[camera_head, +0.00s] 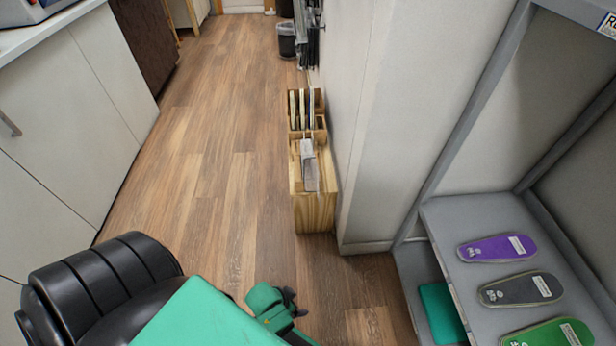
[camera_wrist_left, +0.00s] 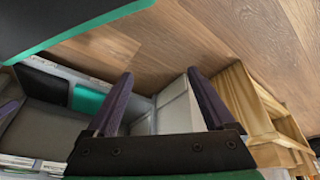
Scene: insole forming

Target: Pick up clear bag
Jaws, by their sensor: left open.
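I cannot make out a clear bag in either view. My left gripper (camera_head: 291,300) shows at the lower middle of the head view, in the air over the wood floor. In the left wrist view the left gripper (camera_wrist_left: 161,76) has its two dark fingers spread apart with nothing between them. My right gripper is not in view.
A wooden rack (camera_head: 316,211) stands on the floor against the white wall (camera_head: 385,130). A grey shelf (camera_head: 448,222) at right holds purple, grey and green insoles; a teal item (camera_head: 441,313) lies lower. White cabinets (camera_head: 55,150) stand left. The floor between is clear.

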